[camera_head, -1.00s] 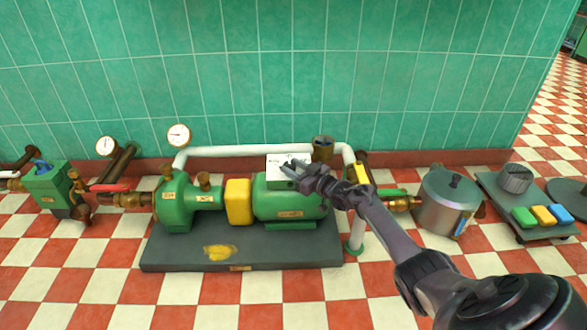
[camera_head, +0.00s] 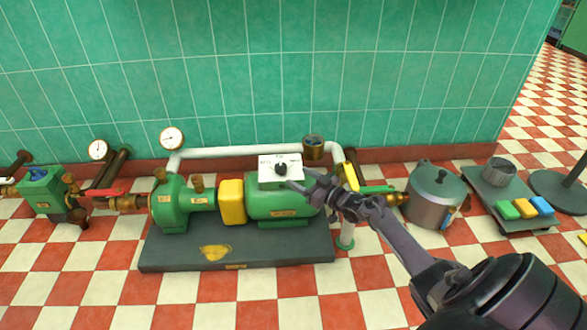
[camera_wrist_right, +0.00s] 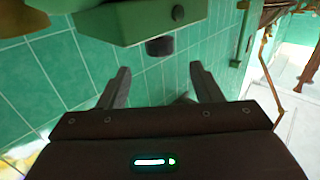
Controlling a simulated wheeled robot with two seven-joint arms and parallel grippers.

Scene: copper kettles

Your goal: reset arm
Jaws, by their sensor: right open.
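My right gripper (camera_head: 303,180) reaches in from the lower right, with its fingers just right of and below a white-faced control box (camera_head: 266,168) on the green pump motor (camera_head: 277,204). A black knob (camera_head: 281,168) shows uncovered on that face. In the right wrist view the two fingers (camera_wrist_right: 161,86) are spread with nothing between them. The black knob (camera_wrist_right: 160,47) is beyond the fingertips, under the green box (camera_wrist_right: 150,20). Whether a finger touches the box is hard to tell. My left gripper is not in view.
The pump has a yellow coupling cover (camera_head: 231,203) and a dark base (camera_head: 180,252). White pipe (camera_head: 235,153) runs behind it along the green tiled wall. A steel pot (camera_head: 433,198) and a cart (camera_head: 486,178) with coloured blocks stand at right. The checkered floor in front is clear.

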